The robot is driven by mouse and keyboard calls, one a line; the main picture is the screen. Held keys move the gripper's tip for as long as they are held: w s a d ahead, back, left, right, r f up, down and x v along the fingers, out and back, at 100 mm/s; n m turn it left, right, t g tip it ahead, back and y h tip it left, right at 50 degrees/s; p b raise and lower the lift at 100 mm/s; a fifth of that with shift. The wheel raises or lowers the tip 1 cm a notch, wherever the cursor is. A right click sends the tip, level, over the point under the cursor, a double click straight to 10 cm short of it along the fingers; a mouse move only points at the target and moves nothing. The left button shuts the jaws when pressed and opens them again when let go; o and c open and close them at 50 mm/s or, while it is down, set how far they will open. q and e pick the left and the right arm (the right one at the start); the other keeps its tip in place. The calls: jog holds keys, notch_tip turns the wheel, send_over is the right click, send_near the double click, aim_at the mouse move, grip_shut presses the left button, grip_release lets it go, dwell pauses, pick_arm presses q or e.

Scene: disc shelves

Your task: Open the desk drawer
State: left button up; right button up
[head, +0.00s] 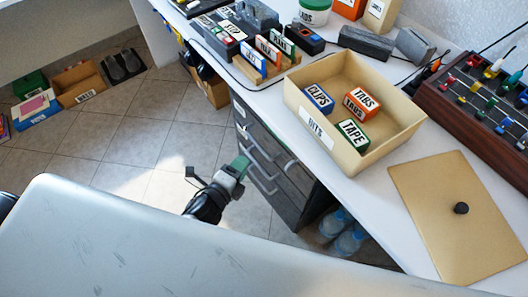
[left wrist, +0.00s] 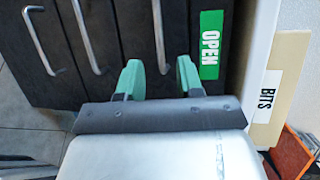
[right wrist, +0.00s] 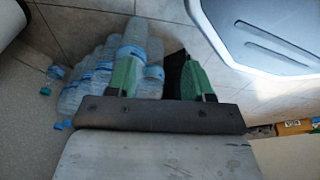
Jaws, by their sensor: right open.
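The dark drawer unit (head: 290,190) stands under the white desk, with several drawers and metal bar handles. In the left wrist view its front (left wrist: 120,50) appears turned sideways. A green OPEN label (left wrist: 210,44) is on the drawer front nearest the desk top. My left gripper (left wrist: 158,72) is open in front of the unit; it also shows in the head view (head: 240,166). The top drawer's handle (left wrist: 158,38) lines up between its green fingertips; I cannot tell whether they reach around it. My right gripper (right wrist: 155,68) is open and empty near water bottles (right wrist: 122,62).
On the desk are a BITS bin (head: 347,145) with labelled boxes, a tan lid (head: 430,220) and a dark panel with coloured knobs (head: 480,110). Bottles (head: 345,238) stand on the floor beside the unit. The tiled floor (head: 150,140) left of it is clear.

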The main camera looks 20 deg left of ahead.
aim_at(258, 145)
pick_arm(q)
jog(key=shift+b+x, duration=0.5)
jog(key=shift+x, duration=4.6)
pick_arm(e)
jog(key=shift+w+a+r, duration=0.15)
jog(key=shift+w+r, duration=0.5)
jog(key=shift+r, duration=0.1)
jog(key=shift+w+a+r, duration=0.1)
jog(key=shift+w+r, duration=0.5)
jog(key=shift+r, duration=0.15)
pick_arm(q)
grip_shut()
